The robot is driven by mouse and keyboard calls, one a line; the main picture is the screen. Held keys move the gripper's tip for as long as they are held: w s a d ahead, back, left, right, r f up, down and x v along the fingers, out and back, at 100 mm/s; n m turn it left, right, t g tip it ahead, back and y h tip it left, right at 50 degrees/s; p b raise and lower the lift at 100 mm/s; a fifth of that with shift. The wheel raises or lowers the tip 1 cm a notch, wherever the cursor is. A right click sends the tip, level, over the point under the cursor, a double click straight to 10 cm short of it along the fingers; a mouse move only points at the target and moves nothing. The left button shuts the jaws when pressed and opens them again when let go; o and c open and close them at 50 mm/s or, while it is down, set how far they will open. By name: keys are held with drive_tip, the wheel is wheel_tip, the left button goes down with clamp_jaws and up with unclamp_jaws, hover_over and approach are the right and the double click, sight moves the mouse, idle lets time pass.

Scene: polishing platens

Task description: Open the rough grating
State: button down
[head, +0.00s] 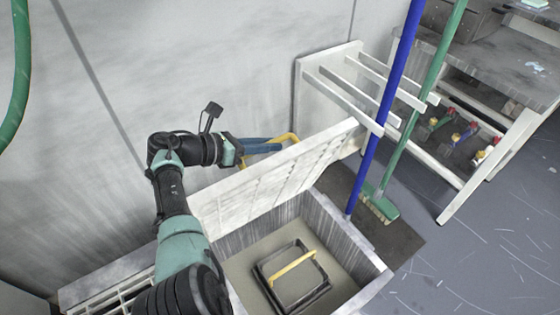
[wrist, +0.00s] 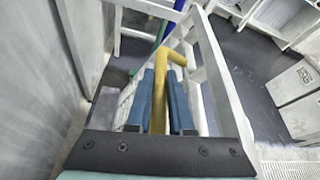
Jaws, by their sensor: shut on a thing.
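The rough grating (head: 290,165) is a pale, worn panel, raised and tilted steeply along the back of an open bin (head: 345,240). Its yellow handle (head: 288,137) shows on its far side, toward the wall. My gripper (head: 268,146) has blue fingers and is shut on this handle. In the wrist view the yellow handle (wrist: 158,95) stands between the fingers (wrist: 160,90), with the grating's pale frame (wrist: 222,80) to the right. Part of the handle is hidden by the fingers.
A dark-rimmed block with a second yellow handle (head: 293,268) lies inside the bin. A pale rack (head: 325,85) holds a blue pole (head: 385,95) and a green broom (head: 420,95) at the right. A grey wall (head: 200,60) is close behind my arm. Open floor lies right.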

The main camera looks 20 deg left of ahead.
drive_tip(key=shift+w+a+r+b, duration=0.1)
drive_tip(key=shift+w+a+b, duration=0.45)
drive_tip(key=shift+a, duration=0.45)
drive_tip(key=shift+w, duration=0.1)
drive_tip(key=c, duration=0.8)
unclamp_jaws()
drive_tip(key=shift+d, duration=0.1)
drive_tip(key=p+v, duration=0.5)
drive_tip(key=v, duration=0.8)
